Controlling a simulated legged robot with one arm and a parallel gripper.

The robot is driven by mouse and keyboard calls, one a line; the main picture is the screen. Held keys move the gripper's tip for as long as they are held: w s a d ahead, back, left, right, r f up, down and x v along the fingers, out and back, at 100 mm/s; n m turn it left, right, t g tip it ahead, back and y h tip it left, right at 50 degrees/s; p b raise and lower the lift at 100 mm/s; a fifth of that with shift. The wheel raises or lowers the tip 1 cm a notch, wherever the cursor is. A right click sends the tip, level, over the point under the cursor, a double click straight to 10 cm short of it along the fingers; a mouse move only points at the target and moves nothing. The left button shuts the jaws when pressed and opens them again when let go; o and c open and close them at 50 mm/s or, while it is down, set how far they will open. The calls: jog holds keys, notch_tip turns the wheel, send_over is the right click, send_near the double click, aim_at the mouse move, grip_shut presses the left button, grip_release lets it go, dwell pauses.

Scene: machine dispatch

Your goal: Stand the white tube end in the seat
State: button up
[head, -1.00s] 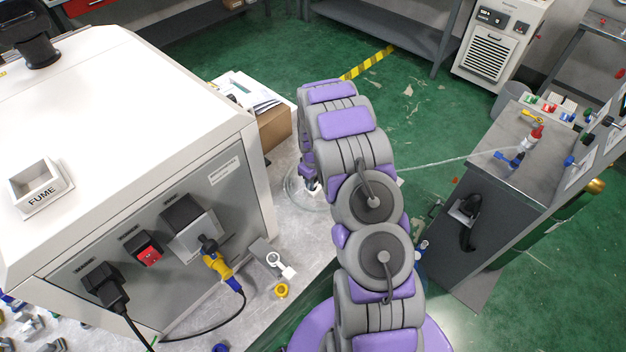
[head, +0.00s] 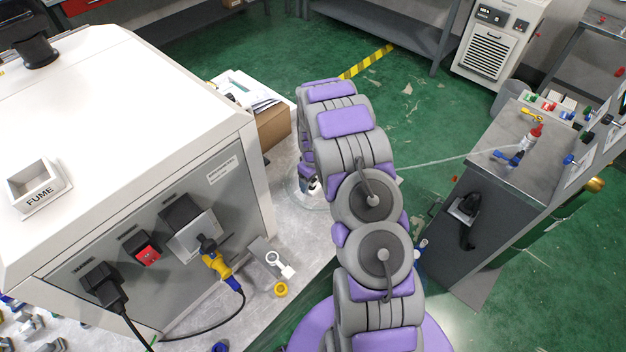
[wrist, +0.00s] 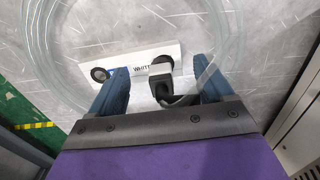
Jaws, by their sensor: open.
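In the wrist view, a white label plate (wrist: 126,77) reading "WHIT…" lies on the pale grey surface. A round black-rimmed hole or fitting (wrist: 99,75) sits at its left end. A dark fitting (wrist: 161,72) stands at its right end, with a grey curved piece below it. I cannot tell which part is the tube end or the seat. Clear tubing (wrist: 50,62) loops around the plate. My gripper (wrist: 160,66) is open, its fingers either side of the dark fitting, with no grip on it visible. In the head view, my arm mostly hides this spot.
A white machine (head: 110,120) with plugs stands left of the arm. A cardboard box (head: 274,130) with papers is behind it. A grey cabinet (head: 500,205) with coloured valves stands right; clear tubing (head: 440,161) spans toward it. A yellow ring (head: 281,289) lies near the bench edge.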

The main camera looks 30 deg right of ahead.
jog(key=shift+r, duration=0.15)
dwell(0.4)
jog(key=shift+r+p, duration=0.75)
jog(key=shift+r, duration=2.1)
jog(key=shift+r, duration=0.1)
jog(key=s+a+r+m, duration=0.1)
jog(key=s+a+r, duration=0.2)
jog(key=s+r, duration=0.3)
jog(key=s+a+r+b, duration=0.1)
jog(key=s+a+r, duration=0.3)
jog(key=r, duration=0.3)
jog(key=s+a+r+m, duration=0.1)
jog(key=s+a+r, duration=0.2)
jog(key=s+r, duration=0.3)
jog(key=s+a+r, duration=0.2)
jog(key=s, duration=0.6)
jog(key=s+a+r+m+g+b, duration=0.1)
jog(key=s+a+r, duration=0.1)
jog(key=s, duration=0.6)
jog(key=s+a+r+m, duration=0.1)
jog(key=s+a+r, duration=0.2)
jog(key=s, duration=0.4)
jog(key=shift+s+r+g, duration=0.4)
